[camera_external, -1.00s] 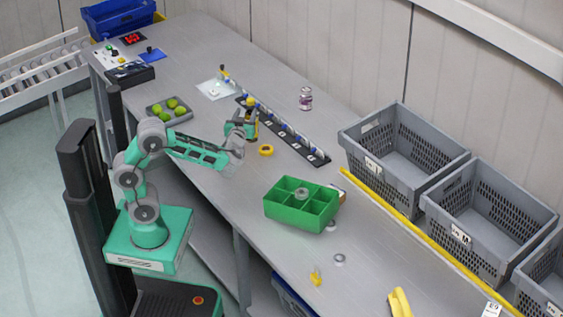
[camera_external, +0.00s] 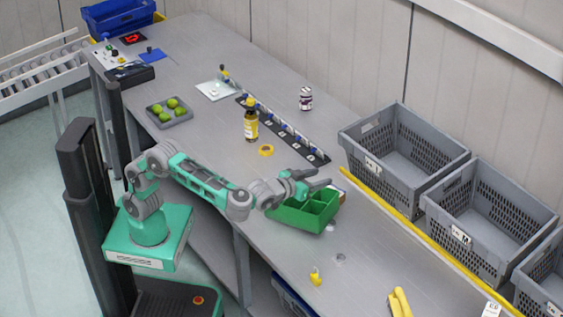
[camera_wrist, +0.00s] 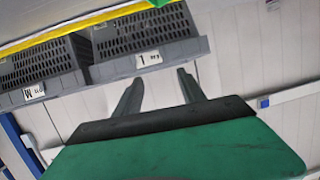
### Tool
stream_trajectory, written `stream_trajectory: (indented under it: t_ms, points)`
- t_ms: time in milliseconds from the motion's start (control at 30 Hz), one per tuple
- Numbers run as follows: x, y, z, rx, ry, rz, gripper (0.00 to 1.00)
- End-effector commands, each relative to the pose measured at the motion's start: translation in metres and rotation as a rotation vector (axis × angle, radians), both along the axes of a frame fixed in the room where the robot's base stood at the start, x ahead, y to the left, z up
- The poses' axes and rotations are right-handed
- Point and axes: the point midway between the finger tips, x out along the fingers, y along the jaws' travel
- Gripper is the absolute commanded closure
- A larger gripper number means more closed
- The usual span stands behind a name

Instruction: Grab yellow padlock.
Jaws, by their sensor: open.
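The yellow padlock (camera_external: 316,279) is a small yellow piece on the grey table, near the front edge, in the external view. My gripper (camera_external: 318,182) is above the green divided box (camera_external: 303,222), up and away from the padlock. In the wrist view my gripper (camera_wrist: 160,86) shows two fingers spread apart with nothing between them. The padlock does not show in the wrist view.
A grey ring (camera_external: 340,258) lies near the padlock. A yellow object (camera_external: 400,302) is at the bottom right. Grey crates (camera_external: 400,160) line the back right, and also show in the wrist view (camera_wrist: 150,39). A yellow-labelled bottle (camera_external: 251,122) stands farther left.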

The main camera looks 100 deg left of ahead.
Motion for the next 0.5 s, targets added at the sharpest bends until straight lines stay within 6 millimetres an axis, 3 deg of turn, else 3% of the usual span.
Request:
stream_trajectory:
  t_ms: [33, 100, 300, 433, 500]
  points:
    - [0.006, -0.040, -0.001, -0.013, 0.012, -0.054, 0.53]
    - [0.010, -0.087, -0.003, -0.030, 0.030, -0.118, 0.53]
    - [0.004, -0.197, -0.009, -0.065, 0.079, -0.269, 0.53]
    - [-0.009, -0.258, -0.013, -0.083, 0.107, -0.354, 0.53]
    - [-0.010, -0.255, -0.048, -0.074, 0.120, -0.350, 0.53]
